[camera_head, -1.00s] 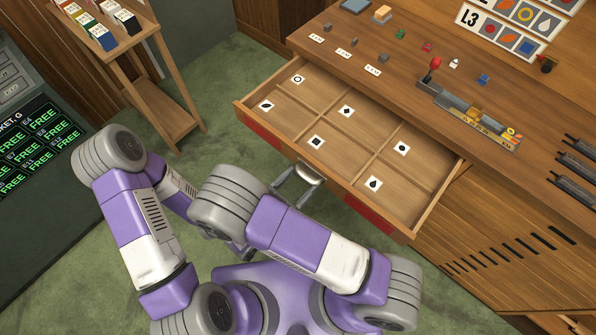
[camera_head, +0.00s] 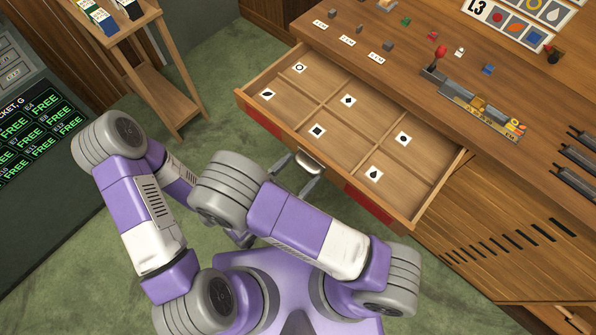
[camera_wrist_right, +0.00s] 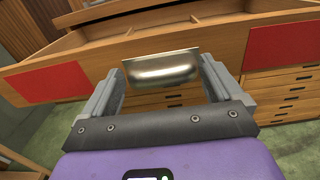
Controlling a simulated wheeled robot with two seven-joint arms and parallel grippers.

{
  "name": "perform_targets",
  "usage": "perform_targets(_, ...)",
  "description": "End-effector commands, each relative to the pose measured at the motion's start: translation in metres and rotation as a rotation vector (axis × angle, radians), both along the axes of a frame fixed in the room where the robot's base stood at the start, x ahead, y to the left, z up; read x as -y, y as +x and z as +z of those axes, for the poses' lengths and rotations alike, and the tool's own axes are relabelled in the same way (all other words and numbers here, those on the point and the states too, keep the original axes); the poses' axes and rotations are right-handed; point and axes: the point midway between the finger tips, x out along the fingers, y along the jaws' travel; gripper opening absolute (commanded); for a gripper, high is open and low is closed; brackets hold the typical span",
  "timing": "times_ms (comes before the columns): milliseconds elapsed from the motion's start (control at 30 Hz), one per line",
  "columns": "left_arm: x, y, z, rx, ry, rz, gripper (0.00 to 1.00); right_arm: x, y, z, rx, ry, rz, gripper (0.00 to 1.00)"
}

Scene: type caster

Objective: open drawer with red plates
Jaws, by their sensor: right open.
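The wooden drawer (camera_head: 447,184) with red plates on its front stands pulled out from under the counter. One red plate (camera_head: 262,119) is at the left of the front and another (camera_head: 369,203) at the right. They also show in the right wrist view, left (camera_wrist_right: 47,83) and right (camera_wrist_right: 284,46). The metal handle (camera_head: 308,162) sits between them. My right gripper (camera_head: 300,175) is open, its fingers on either side of the handle (camera_wrist_right: 162,70); I cannot tell whether they touch it. My left gripper is mostly hidden behind my right arm.
The drawer's compartments hold flat symbol cards, such as a drop card (camera_head: 374,173). The counter (camera_head: 400,75) carries small coloured pieces and a red-knobbed lever device (camera_head: 470,100). A wooden stand (camera_head: 165,90) is at the upper left. Green floor lies between it and the drawer.

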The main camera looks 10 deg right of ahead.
Motion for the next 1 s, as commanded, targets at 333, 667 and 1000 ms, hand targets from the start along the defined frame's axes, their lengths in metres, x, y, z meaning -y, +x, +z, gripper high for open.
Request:
perform_targets(333,0.000,0.000,0.024,0.000,0.000,0.000,0.51,0.000,0.000,0.068,0.001,0.003,0.000,0.93)
perform_targets(667,0.000,0.000,0.031,0.000,0.000,0.000,0.51,0.000,0.000,0.094,0.000,0.000,-0.001,0.93)
perform_targets(1000,0.000,0.000,0.030,0.000,0.000,0.000,0.51,0.000,0.000,0.093,-0.001,-0.001,-0.001,0.93)
